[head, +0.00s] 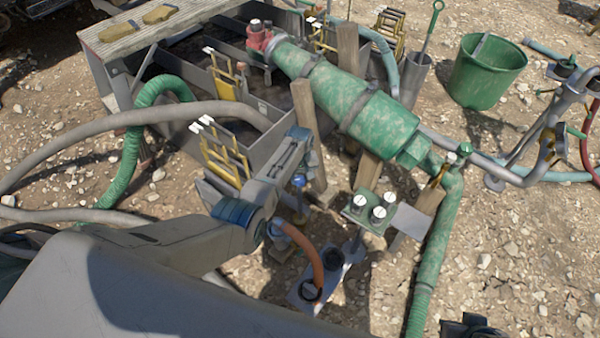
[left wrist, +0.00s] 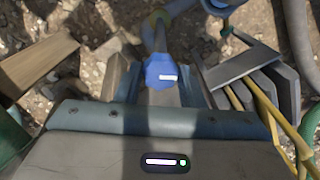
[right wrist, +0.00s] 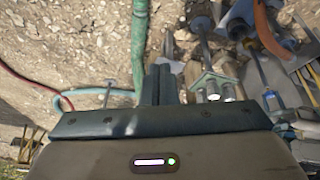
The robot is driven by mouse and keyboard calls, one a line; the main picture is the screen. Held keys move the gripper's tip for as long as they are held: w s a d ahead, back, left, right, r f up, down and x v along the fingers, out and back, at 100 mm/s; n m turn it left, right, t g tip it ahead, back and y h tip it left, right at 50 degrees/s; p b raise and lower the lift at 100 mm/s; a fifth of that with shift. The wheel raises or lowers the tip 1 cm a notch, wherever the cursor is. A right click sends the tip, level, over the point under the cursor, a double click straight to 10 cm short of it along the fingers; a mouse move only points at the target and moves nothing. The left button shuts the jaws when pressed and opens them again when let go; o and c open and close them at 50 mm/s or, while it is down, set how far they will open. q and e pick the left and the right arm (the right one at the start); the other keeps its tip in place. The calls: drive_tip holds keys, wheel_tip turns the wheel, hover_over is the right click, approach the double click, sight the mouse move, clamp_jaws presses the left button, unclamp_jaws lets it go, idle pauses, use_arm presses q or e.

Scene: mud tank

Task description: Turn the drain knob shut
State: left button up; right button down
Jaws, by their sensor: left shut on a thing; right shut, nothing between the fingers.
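The drain knob (left wrist: 161,73) is a blue faceted knob with a white mark, on a thin stem. In the left wrist view it sits between the fingers of my left gripper (left wrist: 159,84), which is shut on it. In the head view a small blue piece of the knob (head: 299,181) shows just below my left gripper, by the near corner of the tank; the fingers are mostly hidden there. My right gripper (right wrist: 160,83) is shut and empty, above stony ground beside a green hose. The knob's turn angle cannot be told.
The grey mud tank (head: 262,110) stands behind, with yellow-handled gates (head: 222,160) close to my left gripper. A large green cylinder (head: 365,112) slopes over the right side. An orange hose (head: 308,256), white-topped knobs (head: 379,214) and a green hose (head: 432,262) are near.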

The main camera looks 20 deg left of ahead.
use_arm(q)
drive_tip(key=shift+r+m+p, duration=0.15)
drive_tip(key=shift+m+p, duration=0.25)
drive_tip(key=shift+m, duration=0.5)
drive_tip(key=m+p, duration=0.1)
drive_tip(key=m, duration=0.3)
drive_tip(key=shift+m, duration=0.3)
drive_tip(key=shift+m+p, duration=0.5)
drive_tip(key=shift+m, duration=1.3)
use_arm(e)
wheel_tip(320, 180, down, 6)
drive_tip(key=d+g, duration=0.1)
drive_tip(key=shift+w+d+g, duration=0.3)
drive_tip(key=shift+d, duration=0.05)
drive_tip(key=shift+f, duration=0.15)
use_arm(q)
drive_tip(key=o, duration=1)
